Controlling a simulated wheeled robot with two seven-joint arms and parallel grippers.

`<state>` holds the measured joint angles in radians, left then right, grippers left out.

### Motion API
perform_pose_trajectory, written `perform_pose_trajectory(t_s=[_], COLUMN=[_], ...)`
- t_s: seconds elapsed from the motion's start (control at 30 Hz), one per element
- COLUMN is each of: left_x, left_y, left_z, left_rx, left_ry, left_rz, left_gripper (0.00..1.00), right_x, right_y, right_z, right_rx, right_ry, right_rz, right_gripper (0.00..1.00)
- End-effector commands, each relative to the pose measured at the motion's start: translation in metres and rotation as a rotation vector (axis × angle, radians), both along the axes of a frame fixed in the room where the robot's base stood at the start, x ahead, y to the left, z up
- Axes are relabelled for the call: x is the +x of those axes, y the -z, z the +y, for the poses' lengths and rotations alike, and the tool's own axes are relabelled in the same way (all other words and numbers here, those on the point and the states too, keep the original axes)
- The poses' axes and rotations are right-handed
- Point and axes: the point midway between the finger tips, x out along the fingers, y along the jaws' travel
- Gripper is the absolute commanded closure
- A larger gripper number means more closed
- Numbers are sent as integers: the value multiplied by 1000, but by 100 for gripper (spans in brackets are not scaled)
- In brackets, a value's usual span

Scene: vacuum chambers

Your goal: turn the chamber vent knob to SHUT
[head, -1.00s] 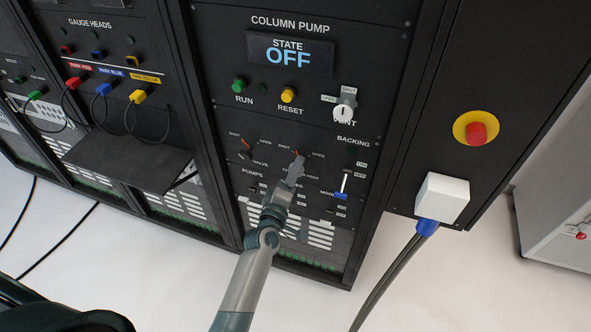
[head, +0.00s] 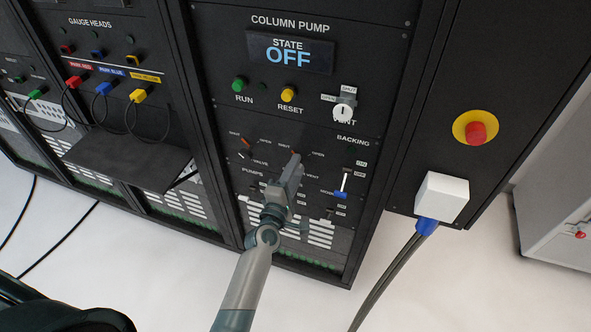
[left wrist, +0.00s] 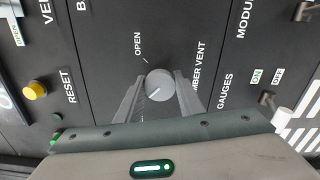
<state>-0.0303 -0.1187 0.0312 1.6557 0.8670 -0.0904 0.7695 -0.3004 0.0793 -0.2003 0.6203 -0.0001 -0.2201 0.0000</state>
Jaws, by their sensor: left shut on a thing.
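The chamber vent knob (left wrist: 159,84) is a round grey dial on the black column pump panel. Its white pointer line is toward the lower left in the left wrist view. The OPEN label (left wrist: 139,44) is at the upper left of the knob; the lettering at its lower left is mostly hidden by a finger. In the head view the SHUT label (head: 284,148) is just left of my fingertips. My left gripper (head: 293,160) is shut on the knob, one finger on each side, also in the left wrist view (left wrist: 158,97). The knob is mostly hidden in the head view.
Above are the OFF display (head: 289,55), green RUN button (head: 240,84), yellow RESET button (head: 289,94) and a white knob (head: 343,112). A valve knob (head: 244,147) is to the left, a blue-tipped lever (head: 341,190) to the right. A red emergency button (head: 476,132) is further right.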

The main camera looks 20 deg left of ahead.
Motion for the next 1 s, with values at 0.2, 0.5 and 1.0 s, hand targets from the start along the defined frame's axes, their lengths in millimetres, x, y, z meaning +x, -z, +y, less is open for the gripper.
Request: perform_pose_trajectory(t_s=[0.2, 0.5, 1.0], left_x=[0, -1, -50], left_y=[1, 0, 3], left_z=[0, 0, 1], left_rx=[1, 2, 1], left_ry=[-1, 0, -1], left_rz=[1, 0, 2], left_gripper=[48, 48, 48], right_x=[0, 0, 0], right_y=[0, 0, 11], right_z=[0, 0, 0], right_rx=[0, 0, 0], right_ry=[0, 0, 0], right_rz=[0, 0, 0], right_gripper=[69, 69, 69])
